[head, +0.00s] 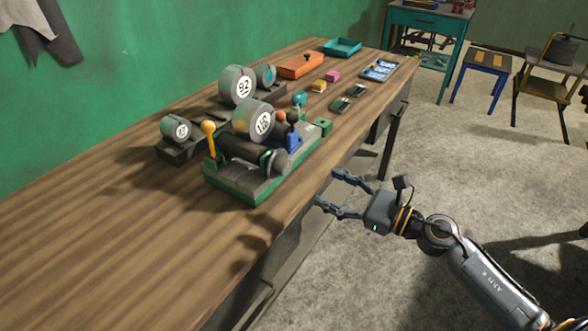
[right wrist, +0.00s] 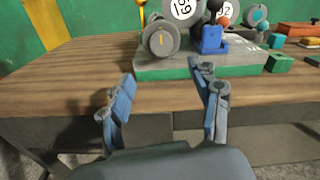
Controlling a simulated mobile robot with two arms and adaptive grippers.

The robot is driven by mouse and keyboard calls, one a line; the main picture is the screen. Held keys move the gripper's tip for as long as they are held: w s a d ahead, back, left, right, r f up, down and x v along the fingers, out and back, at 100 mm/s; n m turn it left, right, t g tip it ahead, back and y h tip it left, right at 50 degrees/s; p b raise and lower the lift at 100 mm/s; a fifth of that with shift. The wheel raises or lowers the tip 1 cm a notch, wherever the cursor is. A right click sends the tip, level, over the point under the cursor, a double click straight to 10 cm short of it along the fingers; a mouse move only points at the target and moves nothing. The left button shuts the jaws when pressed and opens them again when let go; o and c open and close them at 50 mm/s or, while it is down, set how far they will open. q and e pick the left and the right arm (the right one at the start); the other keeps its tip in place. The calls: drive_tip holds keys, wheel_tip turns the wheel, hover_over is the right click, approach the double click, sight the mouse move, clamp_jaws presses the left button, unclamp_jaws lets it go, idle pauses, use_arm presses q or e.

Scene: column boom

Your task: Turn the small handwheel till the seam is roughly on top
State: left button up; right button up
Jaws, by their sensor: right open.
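A green and grey machine base (head: 230,182) stands on the wooden table and carries a dark roller. A small round grey wheel (head: 270,161), which looks like the small handwheel, sits at the roller's end on the table's front side. In the right wrist view this wheel (right wrist: 161,40) faces me, with a short orange mark near its middle; I cannot tell if that is the seam. My right gripper (head: 327,188) is open and empty, just off the table's front edge, apart from the wheel. Its fingers (right wrist: 162,73) point toward the base. My left gripper is not in view.
A large numbered drum (head: 253,120), a yellow-knobbed lever (head: 208,128) and a blue block (head: 294,143) crowd around the wheel. A small green block (head: 323,127) lies to the right. The near left table (head: 90,250) is bare.

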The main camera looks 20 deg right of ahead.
sight(288, 169)
drive_tip(key=p+x, duration=0.3)
drive_tip(key=x, duration=0.6)
drive_tip(key=shift+w, duration=0.2)
drive_tip(key=shift+w+a+f, duration=0.1)
drive_tip(key=shift+w+a, duration=0.2)
drive_tip(key=shift+w, duration=0.05)
drive_tip(key=c, duration=1.1)
drive_tip(key=shift+c, duration=0.2)
drive_tip(key=shift+m, duration=0.4)
